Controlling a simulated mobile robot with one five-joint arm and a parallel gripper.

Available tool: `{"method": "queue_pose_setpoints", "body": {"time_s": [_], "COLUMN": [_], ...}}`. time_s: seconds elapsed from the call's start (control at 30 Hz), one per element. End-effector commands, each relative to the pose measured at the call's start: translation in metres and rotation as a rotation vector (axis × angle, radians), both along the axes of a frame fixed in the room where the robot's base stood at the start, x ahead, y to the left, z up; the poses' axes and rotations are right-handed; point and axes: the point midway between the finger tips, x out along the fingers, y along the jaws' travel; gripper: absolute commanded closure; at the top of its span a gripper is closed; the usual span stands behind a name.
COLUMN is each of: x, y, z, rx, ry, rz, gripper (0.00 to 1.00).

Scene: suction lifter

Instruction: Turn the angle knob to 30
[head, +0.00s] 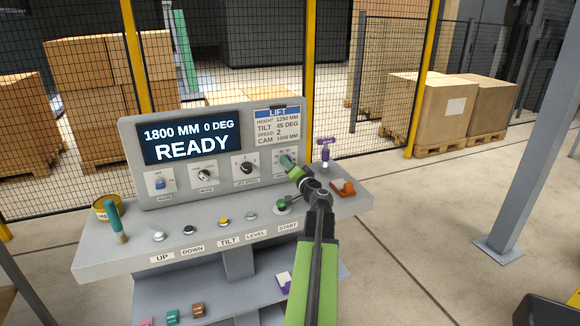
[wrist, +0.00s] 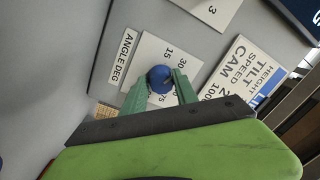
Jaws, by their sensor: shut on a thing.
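The angle knob (wrist: 160,76) is a round blue knob on a white plate marked ANGLE DEG in the wrist view, with 15, 30 and 75 legible around it. My gripper (wrist: 160,86) has one green finger on each side of the knob and is shut on it. In the head view my gripper (head: 287,160) reaches the right end of the upright panel and hides the knob. I cannot tell where the knob points. The display (head: 190,143) reads 1800 MM, 0 DEG, READY.
A LIFT card (head: 277,126) above my gripper lists tilt 45 DEG. Other knobs, including a black one (head: 246,168), sit left on the panel. The sloped desk holds several buttons, a green-handled tool (head: 114,220), a yellow tin (head: 108,208) and a purple-topped item (head: 325,150).

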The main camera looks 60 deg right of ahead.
Motion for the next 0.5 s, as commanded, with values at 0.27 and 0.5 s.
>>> {"method": "queue_pose_setpoints", "body": {"time_s": [0.27, 0.5], "x": [-0.0005, -0.0008], "y": [0.001, 0.0007], "z": [-0.0004, -0.0003], "rx": [0.063, 0.074], "ry": [-0.046, -0.054], "rz": [0.001, 0.001], "gripper": [1.0, 1.0]}}
